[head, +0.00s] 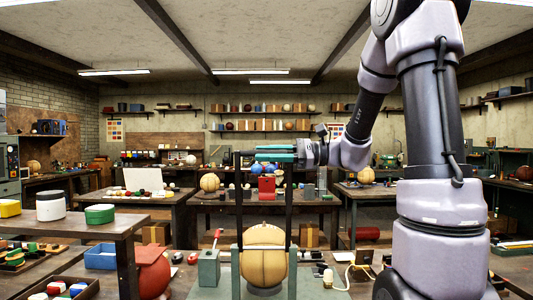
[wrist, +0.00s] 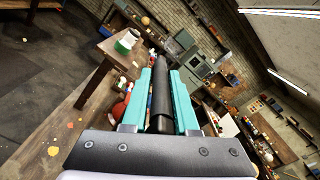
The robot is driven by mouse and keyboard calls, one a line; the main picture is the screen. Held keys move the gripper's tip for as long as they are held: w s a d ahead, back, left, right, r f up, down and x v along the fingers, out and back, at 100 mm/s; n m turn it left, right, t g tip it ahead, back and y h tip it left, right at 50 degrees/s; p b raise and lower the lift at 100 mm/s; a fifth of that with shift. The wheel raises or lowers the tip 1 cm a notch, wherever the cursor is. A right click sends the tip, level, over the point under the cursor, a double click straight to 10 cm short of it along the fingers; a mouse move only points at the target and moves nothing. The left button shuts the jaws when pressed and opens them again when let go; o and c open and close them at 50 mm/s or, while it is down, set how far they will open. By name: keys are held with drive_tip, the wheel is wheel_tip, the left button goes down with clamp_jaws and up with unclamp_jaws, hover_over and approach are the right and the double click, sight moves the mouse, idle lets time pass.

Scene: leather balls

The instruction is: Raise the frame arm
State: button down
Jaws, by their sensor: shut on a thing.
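The frame arm (head: 239,195) is a black frame with two upright bars joined at the top by a crossbar. It rises from a grey-green stand (head: 236,272) around a tan leather ball (head: 263,262). My gripper (head: 270,152), with teal fingers, reaches in from the right at the top of the frame and is shut on its black crossbar. In the wrist view, the dark bar (wrist: 161,100) lies lengthwise between the two teal fingers (wrist: 162,85). The crossbar is mostly hidden by the fingers in the head view.
A grey box with a red lever (head: 208,268) stands left of the ball. A red ball (head: 152,272) and a table with pots (head: 70,225) are at the left. Benches with balls and a red box (head: 267,187) stand behind. The air above the frame looks clear.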

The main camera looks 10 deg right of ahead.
drive_tip(key=shift+s+f, duration=0.2)
drive_tip(key=shift+f, duration=0.1)
drive_tip(key=c, duration=0.8)
unclamp_jaws()
drive_tip(key=shift+o, duration=0.2)
drive_tip(key=shift+r, duration=0.1)
drive_tip(key=shift+d, duration=0.1)
drive_tip(key=s+d, duration=0.2)
drive_tip(key=d, duration=0.8)
drive_tip(key=shift+d, duration=0.2)
